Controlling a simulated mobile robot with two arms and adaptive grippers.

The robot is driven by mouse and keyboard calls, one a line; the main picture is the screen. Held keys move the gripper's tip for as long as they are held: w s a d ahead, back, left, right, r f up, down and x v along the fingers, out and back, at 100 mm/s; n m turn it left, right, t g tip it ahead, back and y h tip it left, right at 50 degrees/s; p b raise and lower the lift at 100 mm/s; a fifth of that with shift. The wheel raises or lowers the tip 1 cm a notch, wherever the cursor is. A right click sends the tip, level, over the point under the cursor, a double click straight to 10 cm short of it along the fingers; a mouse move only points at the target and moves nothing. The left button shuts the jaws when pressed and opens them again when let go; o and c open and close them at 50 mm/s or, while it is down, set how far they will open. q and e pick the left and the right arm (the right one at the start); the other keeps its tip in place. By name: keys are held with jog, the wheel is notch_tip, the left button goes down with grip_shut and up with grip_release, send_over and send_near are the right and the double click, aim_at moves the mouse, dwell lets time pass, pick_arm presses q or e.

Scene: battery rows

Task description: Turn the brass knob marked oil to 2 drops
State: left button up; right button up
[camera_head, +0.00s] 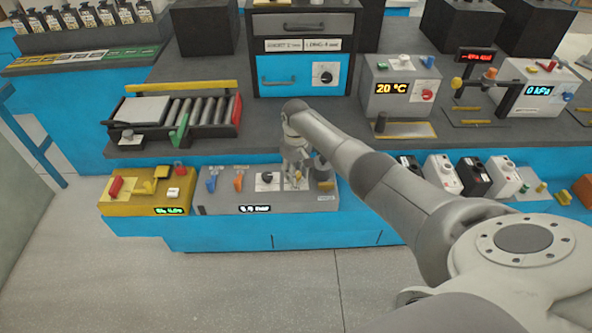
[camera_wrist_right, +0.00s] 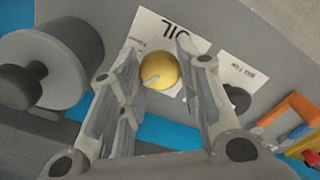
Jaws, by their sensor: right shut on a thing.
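The brass knob (camera_wrist_right: 160,71) shows in the right wrist view as a round yellow knob with a pale pointer mark, in front of a white label reading OIL (camera_wrist_right: 172,30). My right gripper (camera_wrist_right: 157,60) has one finger on each side of the knob and is shut on it. In the head view my right gripper (camera_head: 297,168) reaches down onto the grey panel box (camera_head: 222,189) and mostly covers the knob. The scale marks on the label are too small or hidden to read. My left gripper is not in view.
Beside the knob are a black dial (camera_head: 265,178), orange and blue levers, and a dark grey cylinder (camera_wrist_right: 52,65). A yellow control box (camera_head: 135,205) stands to the left. A roller conveyor (camera_head: 190,112) and a blue cabinet (camera_head: 300,75) stand behind.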

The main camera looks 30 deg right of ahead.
dwell(0.4)
jog(key=o, duration=1.1)
jog(key=shift+c, duration=0.2)
jog(key=shift+r, duration=0.1)
notch_tip(320, 180, up, 12)
